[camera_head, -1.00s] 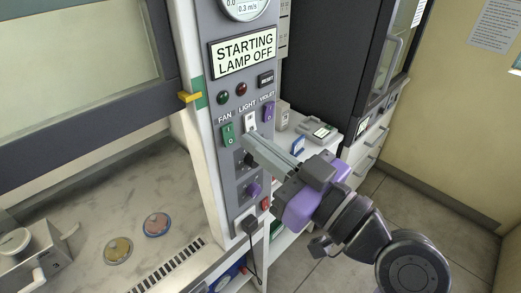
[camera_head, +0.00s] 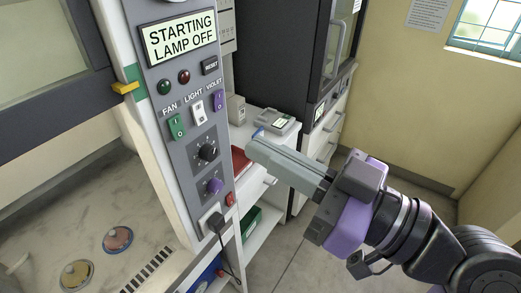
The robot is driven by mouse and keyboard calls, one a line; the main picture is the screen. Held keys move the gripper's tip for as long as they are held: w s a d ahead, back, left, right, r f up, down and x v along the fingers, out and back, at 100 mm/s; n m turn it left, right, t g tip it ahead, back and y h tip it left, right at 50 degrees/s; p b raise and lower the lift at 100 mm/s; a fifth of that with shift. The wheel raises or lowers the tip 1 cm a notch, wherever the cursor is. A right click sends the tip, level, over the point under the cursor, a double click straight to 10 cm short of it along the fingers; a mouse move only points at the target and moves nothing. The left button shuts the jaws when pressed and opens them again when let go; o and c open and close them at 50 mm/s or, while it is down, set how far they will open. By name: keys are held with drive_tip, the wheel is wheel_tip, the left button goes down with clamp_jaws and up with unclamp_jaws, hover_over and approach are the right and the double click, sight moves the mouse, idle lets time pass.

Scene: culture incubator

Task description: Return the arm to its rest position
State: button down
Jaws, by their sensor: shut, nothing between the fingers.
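My gripper (camera_head: 252,148) is shut and empty, with its long grey fingers pointing left. In the picture its tips lie just right of the control panel (camera_head: 184,150) and do not cover any switch. The panel's display (camera_head: 180,36) reads "STARTING LAMP OFF". Below it are the green fan switch (camera_head: 176,127), the white light switch (camera_head: 199,113) and the violet switch (camera_head: 218,100). My arm reaches in from the lower right corner.
A white bench (camera_head: 262,185) with a small device (camera_head: 274,121) stands behind my gripper. A dark cabinet (camera_head: 275,50) is further back. Petri dishes (camera_head: 117,240) lie in the hood at lower left. Open floor (camera_head: 290,250) shows below my gripper.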

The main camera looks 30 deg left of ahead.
idle(0.4)
drive_tip(key=w+d+m+t+h, duration=0.2)
drive_tip(key=w+d+m+t, duration=0.4)
drive_tip(key=w+m+t, duration=0.35)
drive_tip(key=s+d+f+m+t+h, duration=0.2)
drive_tip(key=d+f+m+t+h, duration=0.55)
drive_tip(key=d+f, duration=0.5)
drive_tip(key=s+d+f+h, duration=0.7)
drive_tip(key=s+d, duration=0.4)
drive_tip(key=s+d+f+g+h, duration=0.1)
drive_tip(key=s+f, duration=0.3)
drive_tip(key=s, duration=0.5)
drive_tip(key=s+d+f+g+h, duration=0.2)
drive_tip(key=s+d+f, duration=0.1)
drive_tip(key=s, duration=0.6)
drive_tip(key=shift+s+f+g, duration=0.25)
drive_tip(key=shift+f+g, duration=0.05)
drive_tip(key=shift+f, duration=0.2)
